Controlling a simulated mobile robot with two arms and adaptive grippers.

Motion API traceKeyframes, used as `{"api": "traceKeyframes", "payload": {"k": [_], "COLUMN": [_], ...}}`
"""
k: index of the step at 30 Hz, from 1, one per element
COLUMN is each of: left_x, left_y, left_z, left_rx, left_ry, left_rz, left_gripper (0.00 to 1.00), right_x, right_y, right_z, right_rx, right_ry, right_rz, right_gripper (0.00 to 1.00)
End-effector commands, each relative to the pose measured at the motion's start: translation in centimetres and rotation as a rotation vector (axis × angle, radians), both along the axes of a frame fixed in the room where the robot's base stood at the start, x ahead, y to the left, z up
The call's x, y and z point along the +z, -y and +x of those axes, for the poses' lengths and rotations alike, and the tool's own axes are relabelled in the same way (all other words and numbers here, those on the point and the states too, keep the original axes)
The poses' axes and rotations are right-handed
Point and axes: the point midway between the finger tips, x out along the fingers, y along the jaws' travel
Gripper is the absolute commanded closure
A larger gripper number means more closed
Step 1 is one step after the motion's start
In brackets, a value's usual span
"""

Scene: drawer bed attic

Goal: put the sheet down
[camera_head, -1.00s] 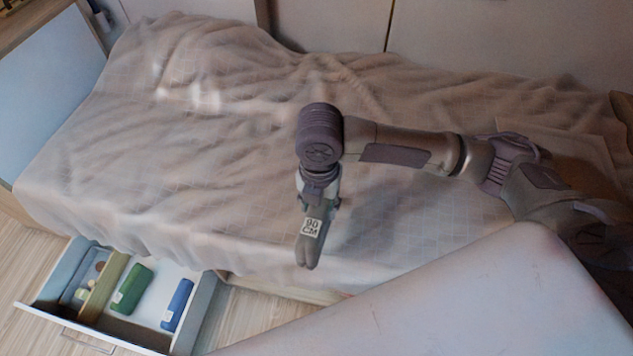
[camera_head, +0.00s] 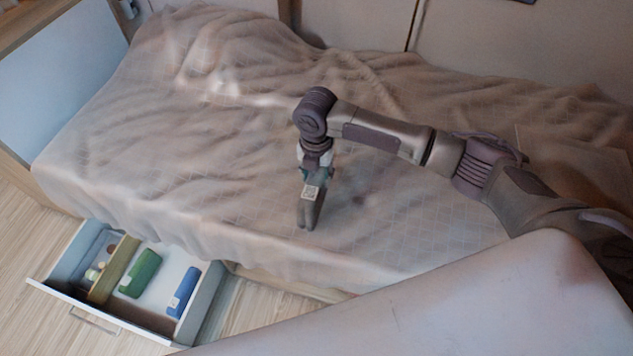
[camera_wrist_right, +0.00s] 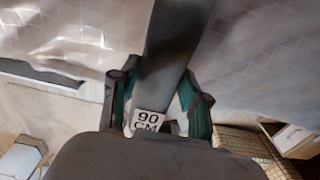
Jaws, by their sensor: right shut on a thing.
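The sheet (camera_head: 308,213) is a dark grey, narrow folded or rolled bundle with a white label reading 90 CM. My right gripper (camera_head: 315,172) is shut on it, and it hangs down from the fingers in front of the beige-covered bed. The sheet also shows in the right wrist view (camera_wrist_right: 172,50) as a long grey strip between the fingers. The bed (camera_head: 400,215) lies beneath and behind it; whether the sheet touches the bed cover I cannot tell. My left gripper is not in view.
An open drawer (camera_head: 62,292) under the bed's near side holds a green roll (camera_head: 140,273) and a blue roll (camera_head: 183,291). A yellowish divider (camera_head: 116,268) separates off small items at the drawer's left. The bed cover is wrinkled but clear of objects.

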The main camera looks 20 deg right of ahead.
Motion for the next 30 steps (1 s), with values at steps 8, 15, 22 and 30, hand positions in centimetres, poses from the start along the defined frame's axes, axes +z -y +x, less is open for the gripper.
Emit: {"api": "traceKeyframes", "payload": {"k": [8, 15, 22, 30], "left_x": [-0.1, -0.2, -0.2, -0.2], "left_y": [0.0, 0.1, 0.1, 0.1], "left_z": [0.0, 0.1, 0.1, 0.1], "left_rx": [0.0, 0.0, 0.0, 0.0], "left_ry": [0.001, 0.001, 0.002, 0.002], "left_rz": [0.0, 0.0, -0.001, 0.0], "left_gripper": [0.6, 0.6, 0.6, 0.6], "right_x": [-3.2, -3.2, -3.5, -3.4], "right_y": [0.0, 0.0, 0.0, 0.0], "right_z": [-0.1, -0.1, -0.2, -0.1], "right_rx": [0.001, 0.001, 0.001, 0.001], "right_ry": [0.0, 0.0, -0.001, -0.001], "right_rz": [0.0, 0.0, 0.0, 0.0], "right_gripper": [1.0, 1.0, 0.29, 0.29]}}
